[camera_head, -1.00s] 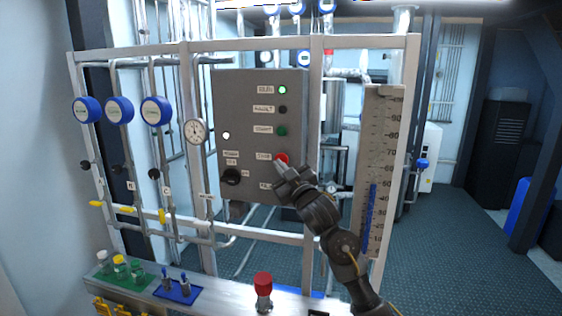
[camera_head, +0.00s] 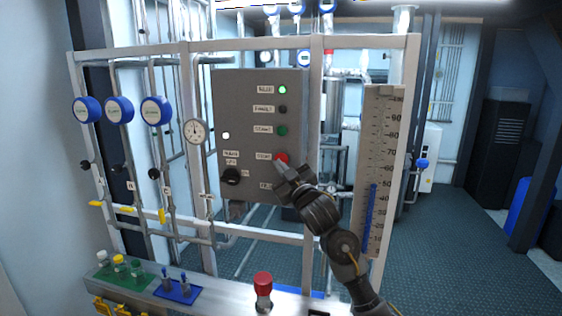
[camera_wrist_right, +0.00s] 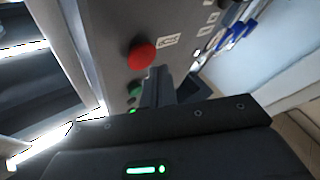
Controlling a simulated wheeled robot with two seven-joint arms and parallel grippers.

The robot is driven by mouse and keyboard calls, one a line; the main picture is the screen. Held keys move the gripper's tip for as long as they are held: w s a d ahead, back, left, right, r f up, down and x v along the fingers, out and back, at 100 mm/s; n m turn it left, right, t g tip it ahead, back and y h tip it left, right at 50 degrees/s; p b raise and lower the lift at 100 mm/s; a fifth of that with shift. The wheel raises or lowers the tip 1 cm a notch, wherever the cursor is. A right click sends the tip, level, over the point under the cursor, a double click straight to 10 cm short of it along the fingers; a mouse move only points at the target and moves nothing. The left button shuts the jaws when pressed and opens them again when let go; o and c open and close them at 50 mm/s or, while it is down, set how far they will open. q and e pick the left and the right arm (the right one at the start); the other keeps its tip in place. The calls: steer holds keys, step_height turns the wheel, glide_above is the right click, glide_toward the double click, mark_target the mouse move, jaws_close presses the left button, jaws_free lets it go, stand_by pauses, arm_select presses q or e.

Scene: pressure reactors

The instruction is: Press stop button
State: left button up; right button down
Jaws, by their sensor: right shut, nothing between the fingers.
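The red stop button (camera_head: 281,158) is on the lower right part of the grey control panel (camera_head: 240,95). It shows large and round in the right wrist view (camera_wrist_right: 141,55). My right gripper (camera_head: 279,166) is shut and empty, with its fingertips just below the button in the head view. In the right wrist view its fingers (camera_wrist_right: 158,80) point at the panel close beside the button. I cannot tell whether they touch it. My left gripper is not in view.
Above the stop button are a green button (camera_head: 282,131), a dark one and a lit green lamp (camera_head: 282,90). A black rotary knob (camera_head: 231,177) sits at lower left. A scale board (camera_head: 383,130) stands right of the panel. A red-capped item (camera_head: 263,283) stands on the bench.

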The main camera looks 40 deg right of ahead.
stand_by(0.7)
steer(key=shift+w+d, duration=0.2)
steer(key=shift+d, duration=0.2)
steer(key=shift+w+d+p, duration=0.3)
steer(key=shift+d, duration=0.1)
stand_by(0.8)
steer(key=shift+a, duration=0.15)
steer(key=shift+s+a, duration=0.5)
steer(key=shift+a, duration=0.1)
steer(key=shift+s+a+p, duration=0.2)
steer(key=shift+s+a, duration=0.55)
steer(key=shift+a, duration=0.3)
steer(key=shift+s+a+p, duration=0.2)
steer(key=shift+s+a, duration=0.5)
steer(key=shift+a, duration=0.3)
